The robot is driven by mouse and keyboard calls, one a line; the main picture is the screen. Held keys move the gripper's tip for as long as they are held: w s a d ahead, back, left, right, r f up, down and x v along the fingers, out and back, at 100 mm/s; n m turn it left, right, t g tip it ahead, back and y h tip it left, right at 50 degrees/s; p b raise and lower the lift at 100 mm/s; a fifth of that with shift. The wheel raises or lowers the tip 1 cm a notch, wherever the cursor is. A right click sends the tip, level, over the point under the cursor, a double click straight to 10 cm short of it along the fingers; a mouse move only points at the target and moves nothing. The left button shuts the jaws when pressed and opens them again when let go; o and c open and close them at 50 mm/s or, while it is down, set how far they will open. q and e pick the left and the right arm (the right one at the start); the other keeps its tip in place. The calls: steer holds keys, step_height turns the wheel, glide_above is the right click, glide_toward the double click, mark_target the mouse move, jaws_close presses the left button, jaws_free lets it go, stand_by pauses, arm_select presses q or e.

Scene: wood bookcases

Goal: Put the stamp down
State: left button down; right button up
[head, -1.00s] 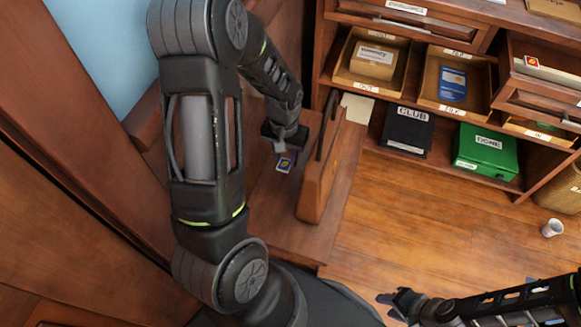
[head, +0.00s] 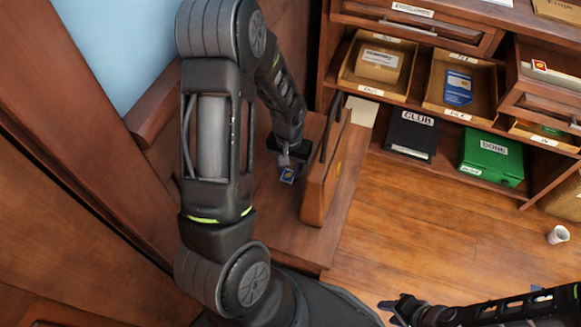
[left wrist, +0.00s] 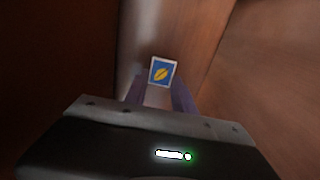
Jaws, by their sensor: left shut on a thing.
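The stamp is a small blue card with a yellow mark and a pale border. My left gripper (head: 288,160) is shut on the stamp (head: 288,175), over the brown wooden bench (head: 262,225) left of an upright brown bag or case (head: 325,180). In the left wrist view the stamp (left wrist: 161,72) sticks out past the fingertips of the left gripper (left wrist: 158,95). I cannot tell whether the stamp touches the surface below. My right gripper (head: 392,308) is low at the bottom, over the floor, far from the stamp; its finger opening is too small to judge.
At the right stands a bookcase with open trays (head: 378,60), a black box marked CLUB (head: 410,133) and a green box marked DONE (head: 490,155). A white cup (head: 558,235) lies on the floor. A wooden panel (head: 70,200) borders my left arm.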

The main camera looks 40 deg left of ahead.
mark_target(290, 173)
arm_select(q)
steer(key=shift+f, duration=0.15)
steer(key=c, duration=1)
jaws_free()
steer(key=shift+c, duration=0.2)
steer(key=shift+r, duration=0.25)
step_height(290, 173, up, 12)
steer(key=p, duration=0.3)
steer(key=shift+o, duration=0.2)
